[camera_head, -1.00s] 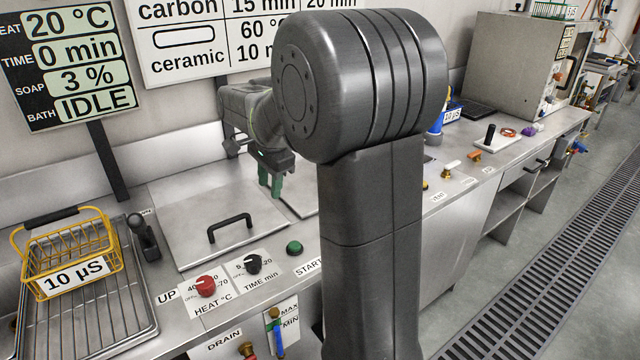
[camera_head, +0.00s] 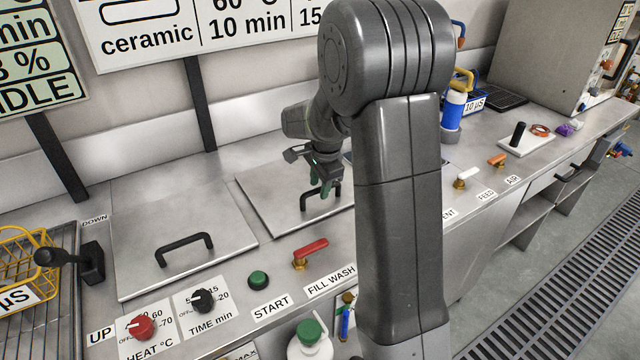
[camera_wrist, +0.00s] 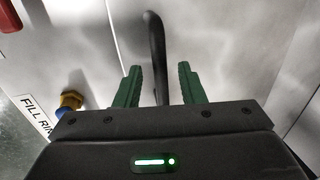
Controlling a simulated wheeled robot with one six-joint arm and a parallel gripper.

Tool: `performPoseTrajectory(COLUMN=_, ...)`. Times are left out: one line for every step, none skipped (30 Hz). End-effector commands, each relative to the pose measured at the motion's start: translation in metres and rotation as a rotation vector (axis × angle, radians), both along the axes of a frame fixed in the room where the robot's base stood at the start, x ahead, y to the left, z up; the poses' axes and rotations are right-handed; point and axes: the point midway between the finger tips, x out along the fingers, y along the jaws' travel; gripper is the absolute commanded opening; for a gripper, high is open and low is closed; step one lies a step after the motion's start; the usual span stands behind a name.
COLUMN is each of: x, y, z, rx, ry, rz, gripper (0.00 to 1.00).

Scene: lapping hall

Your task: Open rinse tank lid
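The rinse tank lid (camera_head: 268,196) is a flat steel plate, lying flat in the counter behind my arm, its right part hidden by the arm. Its black bar handle (camera_head: 304,202) stands up from it. My gripper (camera_head: 321,190) is just above the handle, pointing down. In the wrist view the lid (camera_wrist: 225,50) fills the background, and the handle (camera_wrist: 155,35) runs between the two green fingers of my gripper (camera_wrist: 159,85). The fingers are apart, with gaps on both sides of the handle. A partly visible FILL RIN label (camera_wrist: 35,115) is at left.
A second closed lid (camera_head: 135,225) with a black handle lies to the left. A red lever (camera_head: 310,248), a green START button (camera_head: 258,280) and two knobs line the front of the counter. A blue-and-white bottle (camera_head: 453,112) stands right of my arm. A yellow basket (camera_head: 25,245) is far left.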

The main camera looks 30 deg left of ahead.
Motion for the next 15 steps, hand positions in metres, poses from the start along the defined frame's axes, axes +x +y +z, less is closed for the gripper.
performPoseTrajectory(x=0.0001, y=-0.0001, z=-0.0001, rx=0.0, ry=0.0, rz=0.0, gripper=0.36)
performPoseTrajectory(x=0.0, y=-0.0001, z=0.0, rx=0.0, ry=0.0, rz=0.0, gripper=0.36)
performPoseTrajectory(x=0.0, y=-0.0001, z=0.0, rx=0.0, ry=0.0, rz=0.0, gripper=0.36)
performPoseTrajectory(x=0.0, y=-0.0001, z=0.0, rx=0.0, ry=0.0, rz=0.0, gripper=0.36)
performPoseTrajectory(x=0.0, y=-0.0001, z=0.0, rx=0.0, ry=0.0, rz=0.0, gripper=0.34)
performPoseTrajectory(x=0.0, y=-0.0001, z=0.0, rx=0.0, ry=0.0, rz=0.0, gripper=0.26)
performPoseTrajectory(x=0.0001, y=-0.0002, z=0.0001, rx=0.0, ry=0.0, rz=0.0, gripper=0.2)
performPoseTrajectory(x=0.0001, y=-0.0002, z=0.0001, rx=0.0, ry=0.0, rz=0.0, gripper=0.14)
performPoseTrajectory(x=0.0001, y=-0.0002, z=0.0001, rx=0.0, ry=0.0, rz=0.0, gripper=0.06)
performPoseTrajectory(x=0.0001, y=-0.0002, z=0.0001, rx=0.0, ry=0.0, rz=0.0, gripper=0.01)
performPoseTrajectory(x=0.0001, y=-0.0002, z=0.0001, rx=0.0, ry=0.0, rz=0.0, gripper=0.0)
performPoseTrajectory(x=0.0001, y=-0.0002, z=0.0001, rx=0.0, ry=0.0, rz=0.0, gripper=0.0)
performPoseTrajectory(x=0.0001, y=-0.0003, z=0.0001, rx=0.0, ry=0.0, rz=0.0, gripper=0.0)
performPoseTrajectory(x=0.0001, y=-0.0003, z=0.0002, rx=0.0, ry=0.0, rz=0.0, gripper=0.0)
performPoseTrajectory(x=0.0001, y=-0.0002, z=0.0002, rx=0.0, ry=0.0, rz=0.0, gripper=0.0)
